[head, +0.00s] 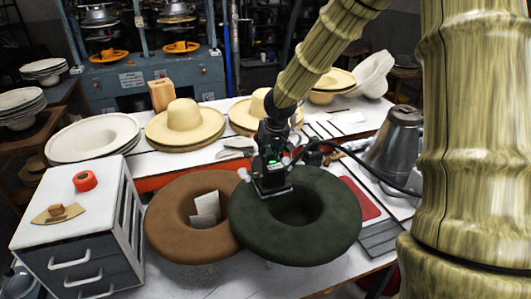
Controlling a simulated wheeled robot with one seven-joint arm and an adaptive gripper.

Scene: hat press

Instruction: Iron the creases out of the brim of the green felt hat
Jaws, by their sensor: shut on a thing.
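The green felt hat (330,235) lies on the white table with its wide brim up and a dark round hollow in the middle. My gripper (271,165) is over the brim's far left part. It is shut on what looks like a dark iron (272,190), whose lower edge is at the brim, left of the hollow. I cannot tell whether the iron touches the felt. Any creases are too small to make out, and the brim under the iron is hidden.
A brown hat (180,245) with a pale card (206,208) in it adjoins the green hat's left side. A red pad (356,198) and a metal vessel (393,150) stand to the right. A black cable (370,165) runs right from near the gripper. Straw hats (183,122) sit behind, drawers (80,235) left.

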